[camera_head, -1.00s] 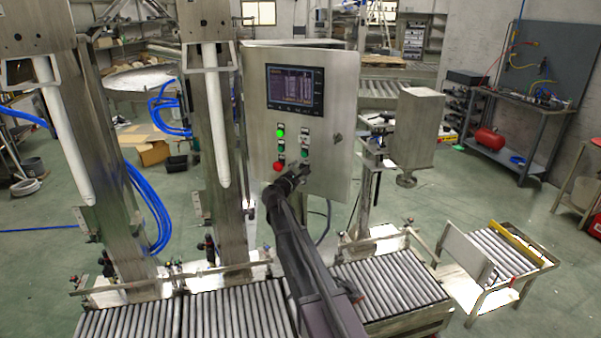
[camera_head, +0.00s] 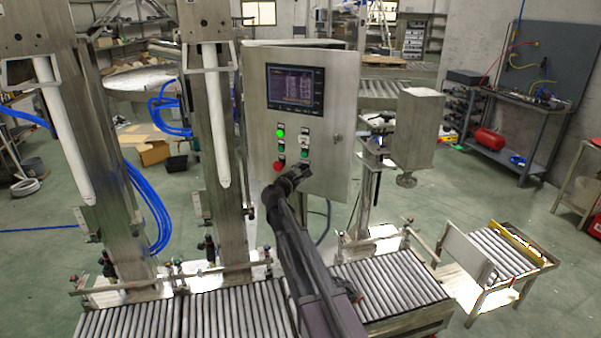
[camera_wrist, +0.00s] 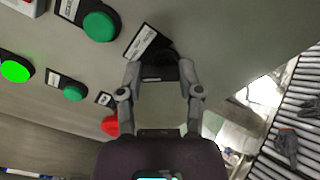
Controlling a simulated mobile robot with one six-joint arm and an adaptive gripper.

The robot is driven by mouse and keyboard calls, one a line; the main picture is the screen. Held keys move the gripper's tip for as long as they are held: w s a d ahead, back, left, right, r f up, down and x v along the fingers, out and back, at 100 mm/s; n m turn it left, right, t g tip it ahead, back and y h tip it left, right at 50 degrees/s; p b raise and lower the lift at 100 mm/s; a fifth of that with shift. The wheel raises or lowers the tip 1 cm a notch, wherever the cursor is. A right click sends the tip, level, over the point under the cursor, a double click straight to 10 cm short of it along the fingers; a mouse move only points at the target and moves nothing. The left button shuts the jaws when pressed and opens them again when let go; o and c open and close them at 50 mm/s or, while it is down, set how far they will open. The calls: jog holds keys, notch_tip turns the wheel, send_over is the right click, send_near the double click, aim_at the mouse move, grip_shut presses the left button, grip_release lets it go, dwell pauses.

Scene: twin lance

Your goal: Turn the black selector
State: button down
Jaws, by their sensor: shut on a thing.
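The black selector (camera_wrist: 158,58) shows at the top middle of the wrist view, between my fingertips, with a tilted white label plate (camera_wrist: 141,41) beside it. My gripper (camera_wrist: 159,72) is shut on the selector, one finger on each side. In the head view my gripper (camera_head: 301,171) is at the lower part of the steel control panel (camera_head: 335,100) and hides the selector there. The selector's exact angle cannot be told.
Near the selector are green buttons (camera_wrist: 100,27), a lit green button (camera_wrist: 16,69) and a red button (camera_wrist: 110,126). A screen (camera_head: 295,88) sits above them. Roller conveyors (camera_head: 390,292) lie below, and a steel column (camera_head: 212,130) stands left of the panel.

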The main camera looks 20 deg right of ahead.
jog(key=m, duration=0.3)
jog(key=shift+r+m, duration=0.1)
jog(key=shift+m, duration=0.3)
jog(key=m, duration=0.4)
jog(key=shift+d+m, duration=0.1)
jog(key=shift+m, duration=0.2)
jog(key=shift+s+d+m, duration=0.1)
jog(key=shift+s+m, duration=0.05)
jog(key=shift+m, duration=4.15)
jog(key=shift+c, duration=1.3)
grip_release()
jog(key=shift+s, duration=0.1)
